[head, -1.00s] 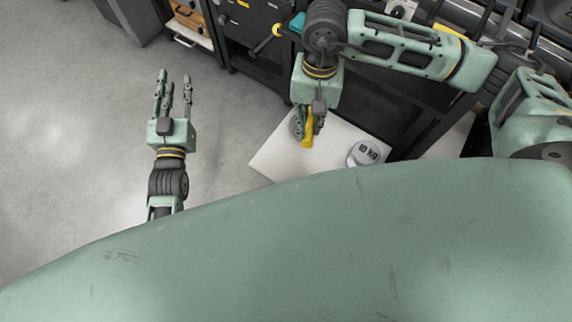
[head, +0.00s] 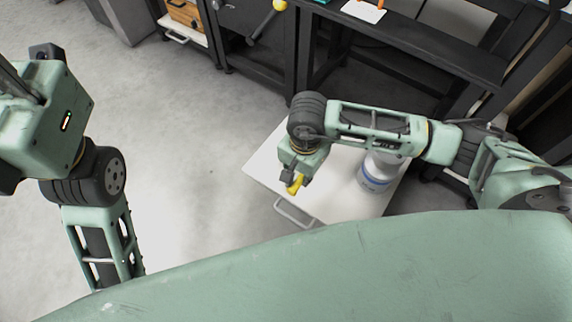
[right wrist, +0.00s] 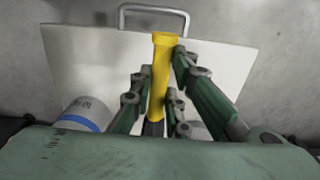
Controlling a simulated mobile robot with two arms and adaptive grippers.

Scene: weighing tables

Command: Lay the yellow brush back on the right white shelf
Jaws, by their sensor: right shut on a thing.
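My right gripper (head: 294,180) is shut on the yellow brush (head: 297,187), over the left part of a white shelf (head: 345,205) with a metal handle. In the right wrist view the brush (right wrist: 160,70) stands out lengthwise between the fingers (right wrist: 154,103), its yellow end pointing toward the handle side. Its dark end is partly hidden by the fingers. I cannot tell whether the brush touches the white shelf (right wrist: 90,60). My left gripper (head: 35,110) is at the left edge, far from the shelf; its fingers are not clear.
A grey cylindrical weight with a blue band (head: 377,174) stands on the right part of the white shelf. A dark table frame (head: 420,40) stands behind it, with a white sheet (head: 363,11) on top. Grey floor is open to the left.

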